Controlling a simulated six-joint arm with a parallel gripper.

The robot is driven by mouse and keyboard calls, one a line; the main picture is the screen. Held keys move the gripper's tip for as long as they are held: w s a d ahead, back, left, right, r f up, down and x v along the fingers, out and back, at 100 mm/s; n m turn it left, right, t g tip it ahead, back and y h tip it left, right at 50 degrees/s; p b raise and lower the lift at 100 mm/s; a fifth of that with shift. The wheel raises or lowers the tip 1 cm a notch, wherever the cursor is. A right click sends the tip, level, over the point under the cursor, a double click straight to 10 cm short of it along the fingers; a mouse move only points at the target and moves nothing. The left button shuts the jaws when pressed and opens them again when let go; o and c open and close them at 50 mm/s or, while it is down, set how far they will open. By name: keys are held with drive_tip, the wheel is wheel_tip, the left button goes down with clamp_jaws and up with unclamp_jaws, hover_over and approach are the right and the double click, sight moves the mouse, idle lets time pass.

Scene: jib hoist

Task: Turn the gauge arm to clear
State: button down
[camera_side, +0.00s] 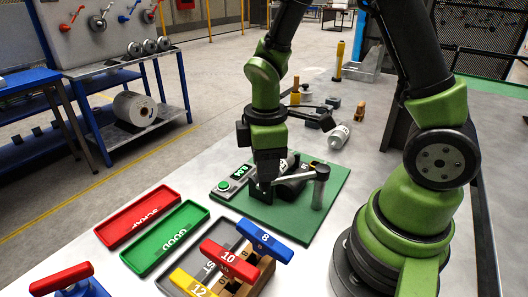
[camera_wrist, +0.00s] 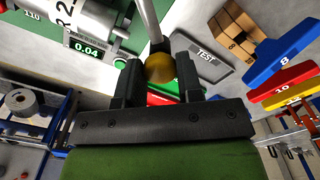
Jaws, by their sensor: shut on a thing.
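The gauge arm is a grey bar (camera_side: 296,180) on an upright post (camera_side: 318,188) on a green base plate (camera_side: 325,210). In the wrist view it is a silver rod (camera_wrist: 148,22) ending in a brass-coloured knob (camera_wrist: 159,69). My gripper (camera_wrist: 158,78) has one finger on each side of this knob and is shut on it. In the side view my gripper (camera_side: 264,188) points down at the plate, and its fingers hide the knob. A gauge display (camera_wrist: 88,49) reads 0.04. A silver cylindrical part (camera_wrist: 75,15) with dark lettering lies close to the rod.
A red SCRAP tray (camera_side: 137,217), a green GOOD tray (camera_side: 165,240) and a grey TEST tray (camera_side: 212,262) lie at the left. A wooden block holds blue (camera_side: 265,240), red (camera_side: 232,262) and yellow handles in front. Loose cylinders (camera_side: 339,136) lie behind the plate.

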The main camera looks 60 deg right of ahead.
drive_tip(key=shift+s+a+n, duration=0.45)
drive_tip(key=shift+s+n, duration=0.5)
drive_tip(key=shift+n, duration=0.05)
drive_tip(key=shift+s+a+n, duration=0.5)
drive_tip(key=shift+s+n, duration=0.4)
drive_tip(key=shift+n, duration=0.1)
drive_tip(key=shift+s+a+n, duration=0.45)
drive_tip(key=shift+s+n, duration=0.5)
drive_tip(key=shift+n, duration=0.05)
drive_tip(key=shift+s, duration=0.1)
drive_tip(key=c, duration=0.8)
unclamp_jaws()
approach(286, 182)
drive_tip(key=s+a+r, duration=0.1)
drive_tip(key=a+r, duration=0.2)
drive_tip(key=s+a+r, duration=0.1)
drive_tip(key=a, duration=0.1)
drive_tip(key=shift+s+a+r, duration=0.15)
drive_tip(key=shift+s+r, duration=0.15)
drive_tip(key=shift+r, duration=0.1)
